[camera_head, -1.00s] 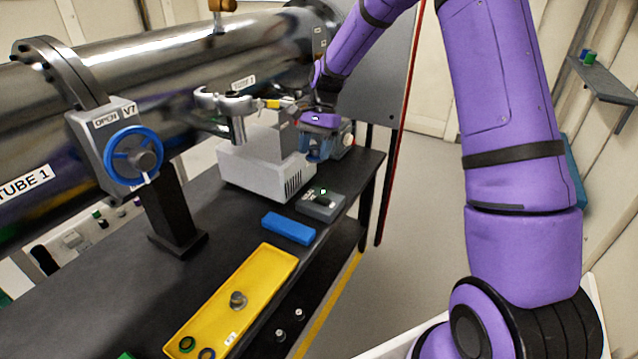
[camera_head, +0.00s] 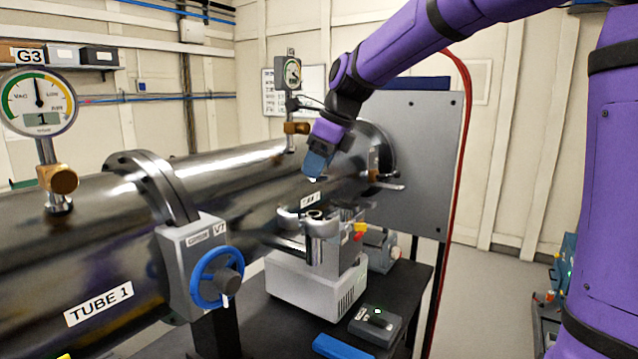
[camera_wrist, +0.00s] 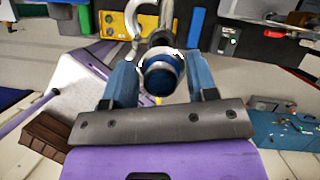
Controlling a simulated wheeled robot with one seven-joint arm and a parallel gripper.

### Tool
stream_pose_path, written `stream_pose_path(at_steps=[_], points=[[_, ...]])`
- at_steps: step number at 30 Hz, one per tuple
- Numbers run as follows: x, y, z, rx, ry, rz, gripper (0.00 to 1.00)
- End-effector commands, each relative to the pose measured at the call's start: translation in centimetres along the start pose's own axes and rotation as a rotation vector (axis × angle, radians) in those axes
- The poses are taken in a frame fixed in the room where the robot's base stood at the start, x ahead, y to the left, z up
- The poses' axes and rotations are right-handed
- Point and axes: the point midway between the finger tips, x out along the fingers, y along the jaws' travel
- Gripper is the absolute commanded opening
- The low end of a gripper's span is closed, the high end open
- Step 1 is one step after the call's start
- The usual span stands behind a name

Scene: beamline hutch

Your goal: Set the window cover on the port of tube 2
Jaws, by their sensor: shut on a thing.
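My gripper (camera_head: 317,172) is high in front of tube 2, above and near the open metal fitting (camera_head: 318,245) that stands by it. In the wrist view its two blue fingers (camera_wrist: 160,85) are shut on a round piece with a silver rim and dark blue face, which looks like the window cover (camera_wrist: 160,75). In the head view the fingers mostly hide the held piece. Tube 2 (camera_head: 265,165) is the polished steel pipe with a partly readable label (camera_head: 310,198). The fitting looks like its port, with a round upright mouth; the held piece is apart from it.
A valve with a blue handwheel (camera_head: 217,277) and a gauge (camera_head: 38,100) stand at tube 1. A white pump-like box (camera_head: 310,290) is under the fitting. A grey box (camera_head: 376,325) and a blue block (camera_head: 340,347) lie on the bench. A grey panel (camera_head: 420,150) stands behind.

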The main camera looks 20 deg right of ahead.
Motion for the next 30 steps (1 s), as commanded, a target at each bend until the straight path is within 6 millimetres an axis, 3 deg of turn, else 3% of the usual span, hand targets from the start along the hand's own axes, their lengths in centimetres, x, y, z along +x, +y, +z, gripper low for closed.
stream_pose_path(at_steps=[8,30], points=[[0.1,0.3,-0.1,0.028,0.001,-0.010,0.28],[5.3,0.3,-2.3,0.027,0.001,-0.009,0.28]])
